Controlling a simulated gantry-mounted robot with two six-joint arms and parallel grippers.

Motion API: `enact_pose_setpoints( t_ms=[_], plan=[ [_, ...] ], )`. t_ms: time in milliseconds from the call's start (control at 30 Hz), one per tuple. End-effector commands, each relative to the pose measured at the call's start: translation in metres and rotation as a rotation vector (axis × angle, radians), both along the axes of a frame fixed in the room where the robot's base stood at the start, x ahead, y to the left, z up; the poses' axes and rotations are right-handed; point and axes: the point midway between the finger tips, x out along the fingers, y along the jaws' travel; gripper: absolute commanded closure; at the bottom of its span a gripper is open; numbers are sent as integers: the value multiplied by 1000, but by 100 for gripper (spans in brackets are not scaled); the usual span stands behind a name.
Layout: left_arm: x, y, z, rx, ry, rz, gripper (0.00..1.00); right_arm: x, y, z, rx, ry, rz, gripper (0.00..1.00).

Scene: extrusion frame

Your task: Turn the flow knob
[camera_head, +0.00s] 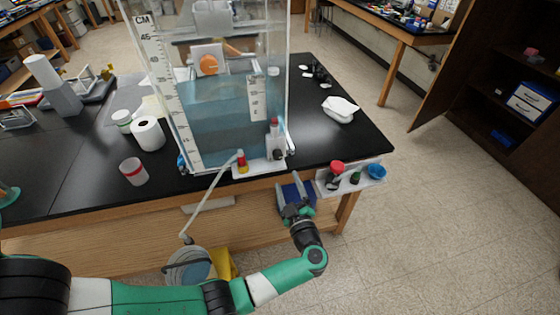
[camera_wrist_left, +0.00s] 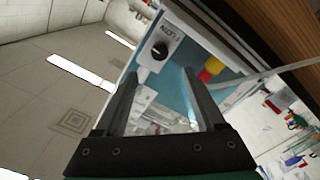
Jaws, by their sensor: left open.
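The flow knob (camera_wrist_left: 160,50) is a round black knob with a light mark, on a white panel with a "FLOW" label, in the left wrist view. In the head view the knob (camera_head: 278,155) is small and dark at the lower right front of the clear water tank (camera_head: 215,115). My left gripper (camera_head: 296,203) is open and empty, in front of the bench edge and below the knob. In the left wrist view the knob shows just beyond and between the two fingertips of the gripper (camera_wrist_left: 160,75), apart from them.
A red and yellow fitting (camera_head: 241,162) with a pale hose (camera_head: 209,201) sits left of the knob. A small white shelf (camera_head: 320,182) with red, green and blue items sticks out right of my gripper. A bucket (camera_head: 188,268) stands below. The floor at right is clear.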

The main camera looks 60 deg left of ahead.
Motion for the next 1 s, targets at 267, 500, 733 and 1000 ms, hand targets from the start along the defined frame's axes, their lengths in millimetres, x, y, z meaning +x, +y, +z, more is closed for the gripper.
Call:
enact_pose_setpoints(
  t_ms=[267, 500, 733, 1000],
  plan=[
    [9, 47, -2, 0, -1, 6, 29, 0, 0, -11, 0, 0, 0, 50],
    [20, 95, -2, 0, -2, 3, 29, 0, 0, -24, 0, 0, 0, 50],
    [24, 111, 0, 0, -1, 0, 29, 0, 0, -27, 0, 0, 0, 50],
    [24, 111, 1, 0, -1, 0, 41, 0, 0, -26, 0, 0, 0, 50]
  ],
)
